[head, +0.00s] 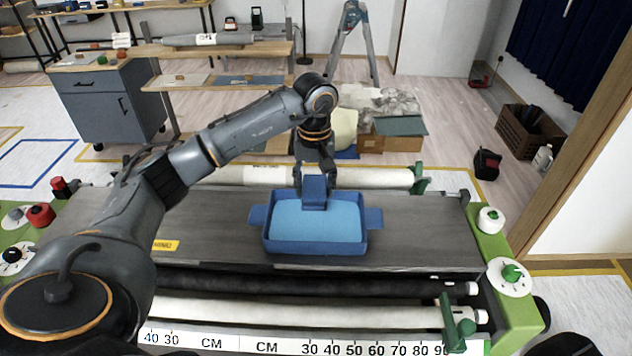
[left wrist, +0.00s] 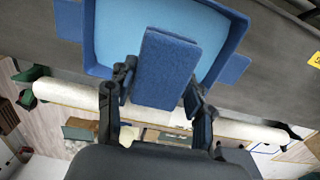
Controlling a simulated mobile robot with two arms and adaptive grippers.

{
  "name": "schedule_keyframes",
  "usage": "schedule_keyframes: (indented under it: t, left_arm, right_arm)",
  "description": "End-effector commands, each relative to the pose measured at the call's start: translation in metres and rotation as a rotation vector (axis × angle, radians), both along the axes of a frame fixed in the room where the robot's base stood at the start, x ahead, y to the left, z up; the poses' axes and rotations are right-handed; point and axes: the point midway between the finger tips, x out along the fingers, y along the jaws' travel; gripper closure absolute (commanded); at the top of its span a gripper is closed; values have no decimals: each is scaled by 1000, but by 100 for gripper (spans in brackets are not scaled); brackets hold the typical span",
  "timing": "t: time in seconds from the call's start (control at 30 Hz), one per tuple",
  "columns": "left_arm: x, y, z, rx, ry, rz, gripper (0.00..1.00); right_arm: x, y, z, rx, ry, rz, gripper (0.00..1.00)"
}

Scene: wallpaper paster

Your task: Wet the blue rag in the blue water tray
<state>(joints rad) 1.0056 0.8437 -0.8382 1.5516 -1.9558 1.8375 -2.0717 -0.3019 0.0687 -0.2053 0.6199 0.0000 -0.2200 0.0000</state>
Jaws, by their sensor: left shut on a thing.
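The blue water tray (head: 315,247) stands on the grey table of the pasting machine, with light blue water in it. My left gripper (head: 315,190) is at the tray's far side and points down. It is shut on the blue rag (head: 314,192), a flat block. The rag's lower end is over or at the water near the far wall; I cannot tell whether it touches the water. In the left wrist view the rag (left wrist: 166,68) sits between the fingers of the gripper (left wrist: 158,90), in front of the tray (left wrist: 234,45). My right gripper is not in view.
The grey table (head: 425,235) is clear on both sides of the tray. A white roll (head: 375,178) lies behind it, and another roll (head: 260,309) runs along the front. Green end pieces with knobs (head: 511,273) stand at the right. Cardboard boxes (head: 395,143) lie on the floor beyond.

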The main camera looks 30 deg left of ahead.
Motion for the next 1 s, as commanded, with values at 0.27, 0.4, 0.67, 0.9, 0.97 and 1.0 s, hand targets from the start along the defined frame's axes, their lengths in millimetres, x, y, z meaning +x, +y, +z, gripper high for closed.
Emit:
schedule_keyframes:
  t: [0.27, 0.4, 0.67, 0.9, 0.97, 1.0]
  left_arm:
    - [0, -1, -37, -1, 0, -1, 81]
    - [0, 0, -55, 1, -1, -1, 81]
    - [1, 0, -70, -1, -3, 0, 81]
    - [0, 0, -70, 0, -1, 0, 81]
    - [0, 0, -70, 0, -1, 0, 81]
    - [0, 0, -70, 0, -1, 0, 81]
  right_arm:
    - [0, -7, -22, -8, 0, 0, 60]
    - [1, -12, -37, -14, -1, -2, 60]
    - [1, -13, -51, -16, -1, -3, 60]
    - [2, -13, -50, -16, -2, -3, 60]
    - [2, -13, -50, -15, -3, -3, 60]
    - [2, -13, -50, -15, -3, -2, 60]
